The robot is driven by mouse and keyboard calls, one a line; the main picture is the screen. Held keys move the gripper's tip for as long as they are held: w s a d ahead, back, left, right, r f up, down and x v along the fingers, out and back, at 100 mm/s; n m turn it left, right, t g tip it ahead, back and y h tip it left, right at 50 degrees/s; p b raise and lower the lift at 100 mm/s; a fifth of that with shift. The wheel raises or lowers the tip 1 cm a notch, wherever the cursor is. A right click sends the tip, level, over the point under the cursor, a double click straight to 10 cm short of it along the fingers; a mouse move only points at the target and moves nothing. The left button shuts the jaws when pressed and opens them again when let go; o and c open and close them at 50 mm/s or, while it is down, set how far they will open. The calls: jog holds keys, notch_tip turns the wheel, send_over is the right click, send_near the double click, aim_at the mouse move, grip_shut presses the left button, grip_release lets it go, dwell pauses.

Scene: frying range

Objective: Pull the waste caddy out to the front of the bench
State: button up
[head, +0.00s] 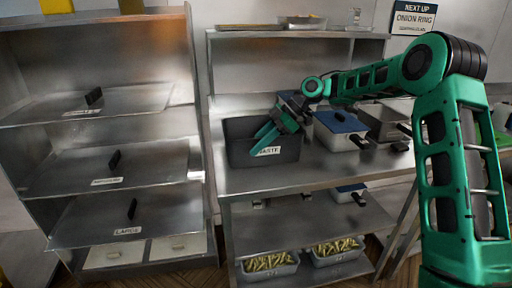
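The waste caddy (238,152) is a dark grey open-topped bin at the left end of the steel bench. Its white front label is partly covered, with the end of "WASTE" showing. My gripper (255,144) reaches in from the right over the caddy. Its two green fingers point down and left, with a gap between their tips. They overlap the caddy's inside and front in this view. Whether they touch the wall is unclear.
A blue-lidded white container (341,122) stands right of the caddy, with other containers beyond. The bench top (275,180) has a bare strip in front. A steel rack with sloping shelves (110,167) stands left. Trays of fries (270,264) sit on the bench's bottom shelf.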

jog(key=v, duration=1)
jog(key=shift+d+r, duration=0.15)
jog(key=shift+d, duration=0.05)
jog(key=s+f+m+t+h, duration=0.2)
jog(key=s+m+h, duration=0.2)
jog(key=s+m, duration=0.6)
jog(key=s+d+f+m+h, duration=0.1)
jog(key=s+d+f+m, duration=0.1)
jog(key=s+d+m, duration=0.3)
jog(key=s+d+f+m+h, duration=0.2)
jog(key=s+d+m, duration=0.3)
jog(key=s+d, duration=0.7)
jog(key=s+d+f+m+g+h, duration=0.1)
jog(key=s+d+f+m, duration=0.2)
jog(key=s, duration=1.6)
jog(key=d+m, duration=0.3)
jog(key=d, duration=0.3)
jog(key=shift+s+d+f+h, duration=0.2)
jog(key=shift+s+d+h, duration=0.1)
jog(key=shift+h, duration=0.1)
